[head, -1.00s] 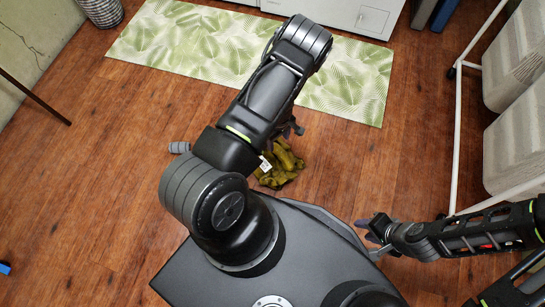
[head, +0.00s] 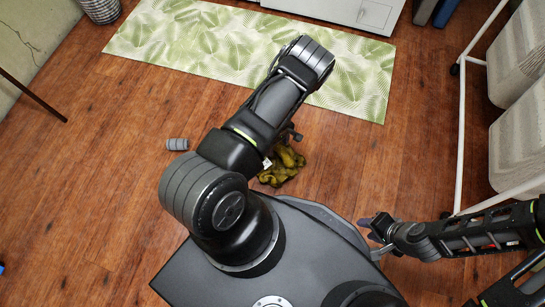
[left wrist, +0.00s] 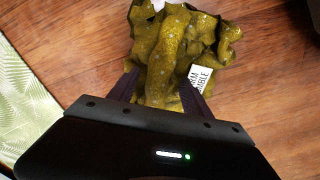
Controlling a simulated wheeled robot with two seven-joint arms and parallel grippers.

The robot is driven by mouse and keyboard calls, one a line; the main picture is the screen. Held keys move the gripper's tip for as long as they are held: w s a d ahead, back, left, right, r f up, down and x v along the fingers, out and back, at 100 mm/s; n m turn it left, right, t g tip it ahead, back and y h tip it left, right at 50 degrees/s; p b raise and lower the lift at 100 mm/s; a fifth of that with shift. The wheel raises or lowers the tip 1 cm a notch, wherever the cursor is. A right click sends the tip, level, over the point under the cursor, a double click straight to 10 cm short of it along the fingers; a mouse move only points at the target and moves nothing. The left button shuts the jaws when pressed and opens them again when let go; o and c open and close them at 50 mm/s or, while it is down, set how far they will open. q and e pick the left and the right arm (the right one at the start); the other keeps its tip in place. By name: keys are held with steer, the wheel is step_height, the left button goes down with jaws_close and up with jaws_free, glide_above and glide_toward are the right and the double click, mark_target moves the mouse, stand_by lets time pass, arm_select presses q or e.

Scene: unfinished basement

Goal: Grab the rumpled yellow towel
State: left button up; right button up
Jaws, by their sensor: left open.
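The rumpled yellow towel (head: 282,166) is a dark mustard heap on the wood floor, partly hidden by my left arm in the head view. In the left wrist view the towel (left wrist: 180,45) lies ahead of and between the fingers, with white tags showing. My left gripper (left wrist: 162,86) is open, one finger on each side of the towel's near end; I cannot tell if they touch it. In the head view it is mostly hidden under the arm. My right gripper (head: 372,236) is at the right, away from the towel, its fingers apart and empty.
A small grey cylinder (head: 177,144) lies on the floor left of my arm. A leaf-patterned mat (head: 200,45) lies farther out, before a white cabinet (head: 365,14). A white-framed rack (head: 461,120) stands at the right. The left floor is mostly clear.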

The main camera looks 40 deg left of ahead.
stand_by(0.6)
arm_select(q)
jaws_close()
stand_by(0.4)
stand_by(0.9)
